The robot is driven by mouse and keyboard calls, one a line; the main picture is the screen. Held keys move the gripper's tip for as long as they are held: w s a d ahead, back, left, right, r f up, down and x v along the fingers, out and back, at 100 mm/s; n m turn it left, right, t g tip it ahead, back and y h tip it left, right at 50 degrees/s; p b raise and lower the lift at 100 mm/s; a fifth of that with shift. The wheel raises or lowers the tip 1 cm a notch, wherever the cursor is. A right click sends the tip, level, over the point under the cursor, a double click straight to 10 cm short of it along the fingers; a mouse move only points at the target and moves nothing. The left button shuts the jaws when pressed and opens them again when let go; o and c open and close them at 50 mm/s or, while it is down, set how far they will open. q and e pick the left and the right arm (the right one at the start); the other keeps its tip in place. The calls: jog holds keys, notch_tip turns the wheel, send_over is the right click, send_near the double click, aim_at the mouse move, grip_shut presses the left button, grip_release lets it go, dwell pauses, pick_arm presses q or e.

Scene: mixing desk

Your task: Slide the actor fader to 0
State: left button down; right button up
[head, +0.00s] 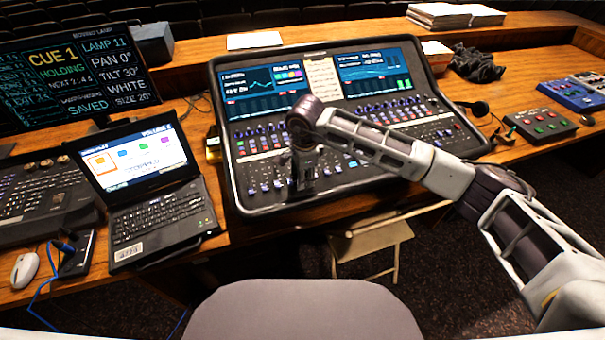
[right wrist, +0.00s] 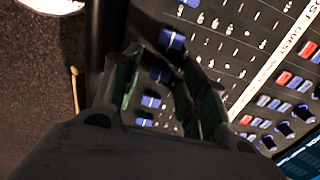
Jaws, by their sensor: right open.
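The mixing desk (head: 235,170) stands on the wooden table, tilted, with two lit screens at its top and rows of faders and knobs. My right arm reaches across it from the right, and my right gripper (head: 303,182) points down at its lower left fader area. In the right wrist view the right gripper (right wrist: 162,62) is open, with a blue fader cap (right wrist: 160,74) showing between its fingers; contact cannot be told. Several more blue caps (right wrist: 150,100) line up beside it. A white label strip (right wrist: 270,62) reads "GUEST"; the actor label is not readable. My left gripper is out of view.
A laptop (head: 155,215) and a cue monitor (head: 80,70) stand left of the desk. A small button box (head: 540,124) and dark cloth (head: 475,64) lie to the right. The desk's raised dark front edge (right wrist: 96,45) runs close to the right gripper.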

jog(key=c, duration=0.5)
grip_shut()
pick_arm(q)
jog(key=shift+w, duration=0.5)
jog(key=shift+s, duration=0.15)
